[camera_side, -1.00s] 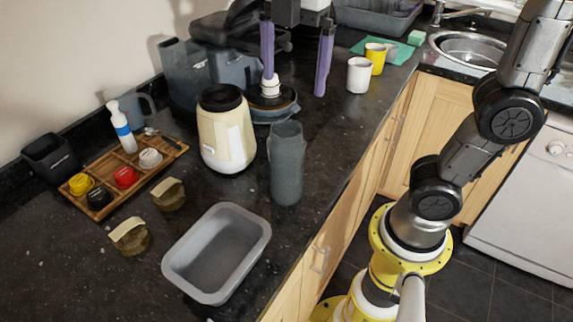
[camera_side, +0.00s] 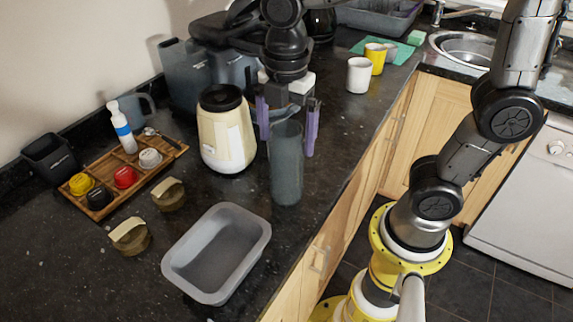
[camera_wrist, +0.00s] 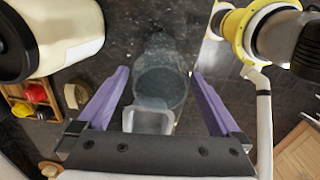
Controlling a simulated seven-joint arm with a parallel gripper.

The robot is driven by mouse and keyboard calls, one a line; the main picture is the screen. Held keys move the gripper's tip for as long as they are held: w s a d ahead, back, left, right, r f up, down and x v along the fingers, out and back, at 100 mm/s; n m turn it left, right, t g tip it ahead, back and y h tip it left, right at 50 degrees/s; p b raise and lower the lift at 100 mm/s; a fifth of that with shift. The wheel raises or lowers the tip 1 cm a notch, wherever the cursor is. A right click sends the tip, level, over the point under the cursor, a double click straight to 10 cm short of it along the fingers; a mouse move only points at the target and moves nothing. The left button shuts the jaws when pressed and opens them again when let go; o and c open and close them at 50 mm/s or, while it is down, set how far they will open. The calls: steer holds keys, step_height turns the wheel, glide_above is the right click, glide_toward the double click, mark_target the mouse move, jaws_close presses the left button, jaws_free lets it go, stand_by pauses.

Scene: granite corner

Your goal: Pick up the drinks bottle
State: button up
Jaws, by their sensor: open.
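The drinks bottle is most likely the tall, dark grey, see-through bottle (camera_side: 286,175), upright on the dark counter near its front edge. My gripper (camera_side: 287,145) is open above it, pointing down, with one purple finger on each side of the bottle's upper part in the side view. In the wrist view the bottle (camera_wrist: 160,85) appears between the two open fingers (camera_wrist: 160,74), with gaps on both sides. I see no contact, and the exact depth of the fingers along it is hard to tell.
A cream jar with a black lid (camera_side: 227,135) stands close left of the bottle. A grey loaf tin (camera_side: 262,232) is in front. A wooden tray (camera_side: 150,183) with small items and a white bottle (camera_side: 122,128) is farther left. Cups (camera_side: 359,75) stand behind right.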

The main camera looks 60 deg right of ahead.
steer(key=shift+f, duration=1.5)
steer(key=shift+c, duration=0.3)
jaws_close()
steer(key=shift+r, duration=0.1)
